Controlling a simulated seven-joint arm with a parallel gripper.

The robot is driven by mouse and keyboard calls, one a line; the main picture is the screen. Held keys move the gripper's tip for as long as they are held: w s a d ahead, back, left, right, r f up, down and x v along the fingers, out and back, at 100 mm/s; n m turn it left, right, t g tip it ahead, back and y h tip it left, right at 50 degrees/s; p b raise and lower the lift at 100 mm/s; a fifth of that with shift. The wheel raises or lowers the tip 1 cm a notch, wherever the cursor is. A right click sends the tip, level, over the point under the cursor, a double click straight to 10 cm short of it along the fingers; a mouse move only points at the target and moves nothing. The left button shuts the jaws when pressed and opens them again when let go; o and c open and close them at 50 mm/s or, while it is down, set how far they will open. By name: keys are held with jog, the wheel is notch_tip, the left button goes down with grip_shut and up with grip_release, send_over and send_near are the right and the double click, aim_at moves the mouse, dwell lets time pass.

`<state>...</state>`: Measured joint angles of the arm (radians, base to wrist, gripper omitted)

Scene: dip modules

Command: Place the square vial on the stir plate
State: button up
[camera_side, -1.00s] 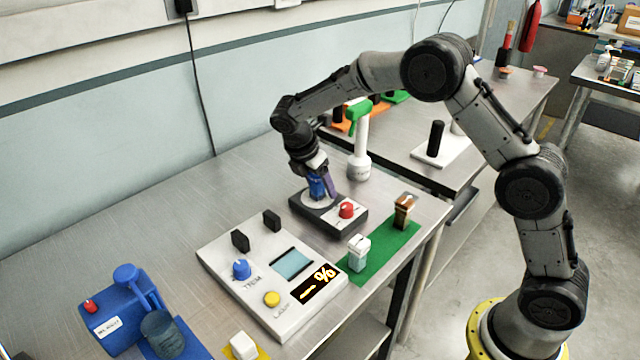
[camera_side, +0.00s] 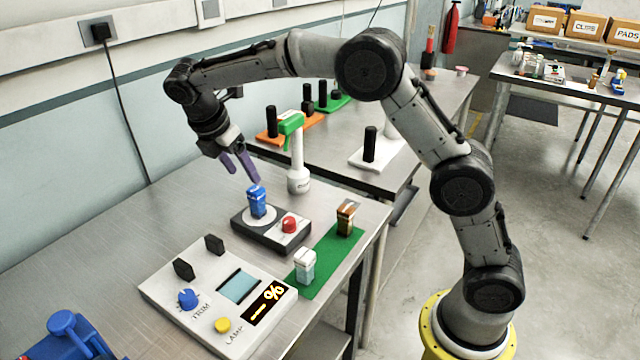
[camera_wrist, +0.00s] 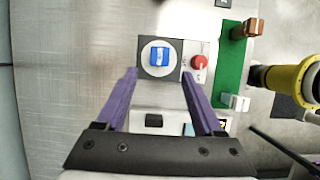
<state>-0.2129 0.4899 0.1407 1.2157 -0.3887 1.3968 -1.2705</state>
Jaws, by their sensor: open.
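A blue square vial (camera_side: 257,201) stands upright on the round white plate of the dark stir plate (camera_side: 243,222), which has a red knob (camera_side: 290,225). In the wrist view the blue vial (camera_wrist: 160,57) sits near the middle of the white disc on the stir plate (camera_wrist: 148,71). My gripper (camera_side: 243,170) is open and empty, above and to the left of the vial, apart from it. In the wrist view its purple fingers (camera_wrist: 159,75) are spread wide, with the vial beyond their tips.
A green mat (camera_side: 322,262) holds a brown vial (camera_side: 346,217) and a pale vial (camera_side: 305,266). A white instrument panel (camera_side: 170,287) with knobs and a display is in front. A white post with a green top (camera_side: 297,165) stands behind the stir plate.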

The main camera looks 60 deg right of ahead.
jog(key=s+d+r+m+t+y, duration=0.1)
jog(key=s+r+m, duration=0.3)
jog(key=s, duration=0.5)
jog(key=s+d+r+m+t+y, duration=0.2)
jog(key=s+r+m, duration=0.25)
jog(key=s, duration=0.35)
jog(key=s+f+m+t+y, duration=0.1)
jog(key=s+f+m+t, duration=0.1)
jog(key=s+f+m, duration=0.3)
jog(key=s+m, duration=0.4)
jog(key=s, duration=0.7)
jog(key=shift+a+f+t, duration=0.2)
jog(key=shift+a+t, duration=0.1)
jog(key=shift+a, duration=0.05)
jog(key=shift+s, duration=0.1)
